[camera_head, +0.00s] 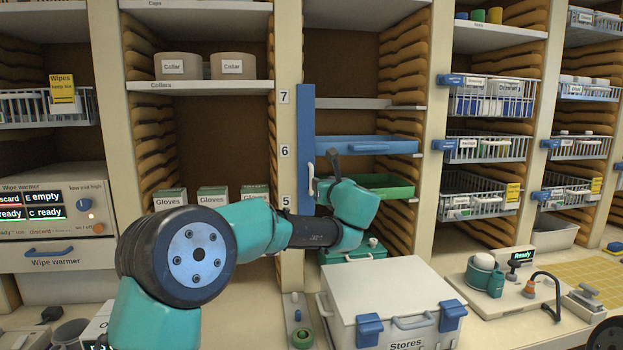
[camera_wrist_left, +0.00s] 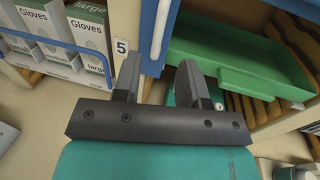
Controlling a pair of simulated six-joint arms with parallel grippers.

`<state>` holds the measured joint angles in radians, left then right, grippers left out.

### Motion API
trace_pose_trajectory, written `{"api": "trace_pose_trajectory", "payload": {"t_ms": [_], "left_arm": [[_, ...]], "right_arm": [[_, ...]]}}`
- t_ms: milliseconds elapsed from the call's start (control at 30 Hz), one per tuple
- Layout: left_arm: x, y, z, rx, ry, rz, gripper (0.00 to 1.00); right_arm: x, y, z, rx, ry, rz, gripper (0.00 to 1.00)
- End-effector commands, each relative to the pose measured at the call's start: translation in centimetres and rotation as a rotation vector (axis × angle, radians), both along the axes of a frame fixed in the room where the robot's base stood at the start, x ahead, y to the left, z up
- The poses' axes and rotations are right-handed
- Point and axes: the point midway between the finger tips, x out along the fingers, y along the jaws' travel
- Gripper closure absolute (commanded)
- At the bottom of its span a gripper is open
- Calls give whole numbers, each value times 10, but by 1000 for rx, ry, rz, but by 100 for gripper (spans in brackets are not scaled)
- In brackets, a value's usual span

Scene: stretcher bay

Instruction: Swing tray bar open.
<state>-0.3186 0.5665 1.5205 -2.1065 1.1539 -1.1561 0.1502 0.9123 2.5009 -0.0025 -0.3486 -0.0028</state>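The tray bar (camera_head: 305,130) is a blue upright bar at the left side of the middle shelf column, beside labels 7, 6 and 5. It stands across the left ends of a blue tray (camera_head: 365,145) and a green tray (camera_head: 392,190). A pale handle (camera_head: 311,180) is on its lower part. My left gripper (camera_head: 334,166) is just right of the handle in the head view. In the left wrist view, its fingers (camera_wrist_left: 159,68) are apart, with the blue bar (camera_wrist_left: 157,48) and its handle beyond the tips. Contact is not clear. My right gripper is out of view.
A white Stores case (camera_head: 390,288) with blue latches stands on the counter below. Glove boxes (camera_head: 213,196) sit on the shelf at left, behind a blue rail in the left wrist view (camera_wrist_left: 50,44). The green tray shows close at right there (camera_wrist_left: 235,60).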

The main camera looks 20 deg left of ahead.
Motion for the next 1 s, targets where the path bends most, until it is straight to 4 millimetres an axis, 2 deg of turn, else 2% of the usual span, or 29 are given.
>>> {"api": "trace_pose_trajectory", "payload": {"t_ms": [300, 500, 700, 1000], "left_arm": [[45, 33, -1, 0, 1, 2, 61], [66, 50, -1, 0, 0, 2, 61], [76, 57, -1, 1, 1, 1, 61], [76, 58, 0, 1, 1, 0, 62]], "right_arm": [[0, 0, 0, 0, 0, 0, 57], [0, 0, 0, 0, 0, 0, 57], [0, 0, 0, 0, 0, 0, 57], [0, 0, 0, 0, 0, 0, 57]]}}
